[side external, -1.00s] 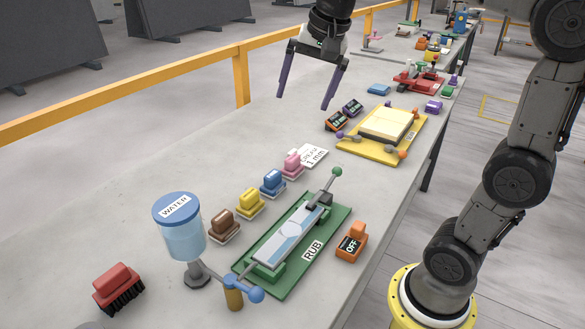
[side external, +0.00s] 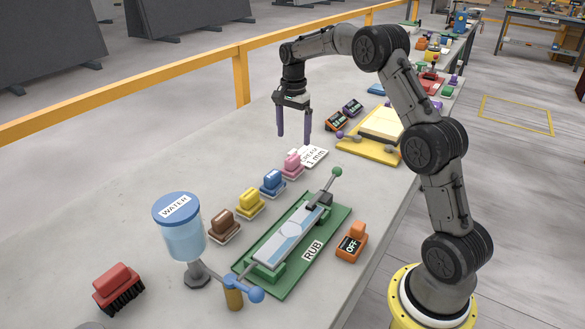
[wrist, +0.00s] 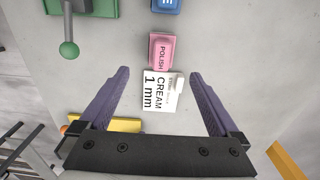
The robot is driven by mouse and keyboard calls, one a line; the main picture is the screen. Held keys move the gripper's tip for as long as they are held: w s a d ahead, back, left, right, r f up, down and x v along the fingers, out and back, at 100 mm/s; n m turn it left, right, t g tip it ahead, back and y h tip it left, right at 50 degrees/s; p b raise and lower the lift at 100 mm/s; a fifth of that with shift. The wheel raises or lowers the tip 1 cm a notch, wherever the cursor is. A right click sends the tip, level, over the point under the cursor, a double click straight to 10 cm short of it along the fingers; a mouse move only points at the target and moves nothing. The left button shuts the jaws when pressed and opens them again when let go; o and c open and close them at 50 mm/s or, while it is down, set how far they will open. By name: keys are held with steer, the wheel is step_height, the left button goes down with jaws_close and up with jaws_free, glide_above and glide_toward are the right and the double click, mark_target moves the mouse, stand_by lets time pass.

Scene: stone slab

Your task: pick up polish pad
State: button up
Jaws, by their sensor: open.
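The polish pad is a pink block with a handle (side external: 292,163), standing on the slab at the far end of a row of coloured pads. In the wrist view the pink pad (wrist: 161,52) reads "POLISH" and lies ahead of the fingertips, between their lines. My gripper (side external: 294,140) is open and empty, pointing down above the slab near the pink pad. In the wrist view its purple fingers (wrist: 157,78) are spread wide on either side of a white card (wrist: 160,92) reading "CREAM 1 mm". The card lies against or just beside the pad.
Blue (side external: 272,182), yellow (side external: 249,203) and brown (side external: 223,226) pads stand in the row. A green RUB board (side external: 330,233) lies to the right. A water tank (side external: 184,238) and red brush (side external: 118,289) are nearer. A yellow board (side external: 352,148) is behind. The slab left of the row is clear.

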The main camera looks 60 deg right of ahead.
mark_target(292, 157)
step_height(292, 157, down, 10)
steer(key=shift+w+f, duration=0.1)
steer(key=shift+f, duration=0.1)
stand_by(0.3)
steer(key=c, duration=1.5)
steer(key=shift+c, duration=0.2)
steer(key=shift+r, duration=0.1)
steer(key=shift+r, duration=0.5)
step_height(292, 157, up, 2)
steer(key=shift+r, duration=0.2)
steer(key=s+a+r, duration=0.6)
steer(key=s+r, duration=0.3)
steer(key=s, duration=0.3)
steer(key=shift+s+r, duration=0.25)
steer(key=shift+s, duration=0.15)
